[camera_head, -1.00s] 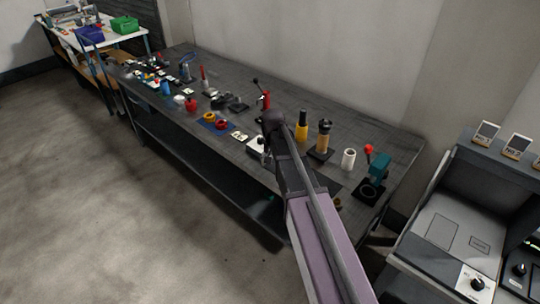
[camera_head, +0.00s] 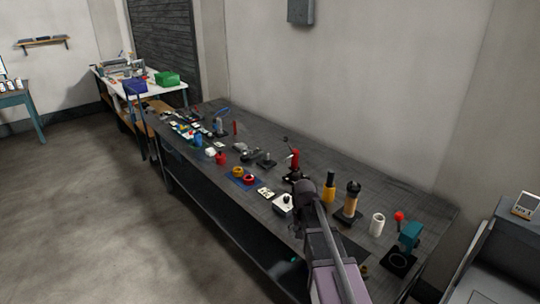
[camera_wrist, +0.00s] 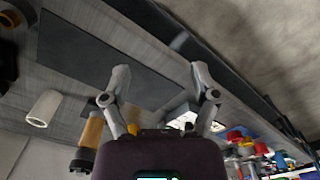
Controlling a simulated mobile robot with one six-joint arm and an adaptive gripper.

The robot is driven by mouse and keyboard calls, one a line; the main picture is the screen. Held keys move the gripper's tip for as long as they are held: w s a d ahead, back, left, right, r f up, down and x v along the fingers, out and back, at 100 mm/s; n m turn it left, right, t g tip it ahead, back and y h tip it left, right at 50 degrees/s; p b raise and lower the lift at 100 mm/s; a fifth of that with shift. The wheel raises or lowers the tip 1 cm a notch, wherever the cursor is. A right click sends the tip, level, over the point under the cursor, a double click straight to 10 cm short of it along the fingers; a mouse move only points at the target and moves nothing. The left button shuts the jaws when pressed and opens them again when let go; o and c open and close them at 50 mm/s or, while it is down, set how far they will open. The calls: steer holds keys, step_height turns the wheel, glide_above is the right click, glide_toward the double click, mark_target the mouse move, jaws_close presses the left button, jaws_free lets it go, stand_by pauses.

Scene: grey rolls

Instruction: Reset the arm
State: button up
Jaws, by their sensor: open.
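My arm reaches from the bottom of the head view over the right part of a long dark workbench (camera_head: 300,160). My gripper (camera_wrist: 160,75) shows in the wrist view with its two grey fingers spread apart and nothing between them. Beyond the fingers lie the grey bench top and a dark flat mat (camera_wrist: 105,60). In the head view the arm hides the gripper's fingers and part of the bench.
Near my arm stand a yellow-and-black cylinder (camera_head: 329,188), a tan-and-black tool (camera_head: 350,202), a white cylinder (camera_head: 377,224) and a teal device with a red knob (camera_head: 408,238). Several small items crowd the bench's far end. The floor (camera_head: 100,220) at left is clear.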

steer(key=s+n, duration=0.2)
steer(key=s, duration=1.2)
steer(key=shift+n, duration=0.3)
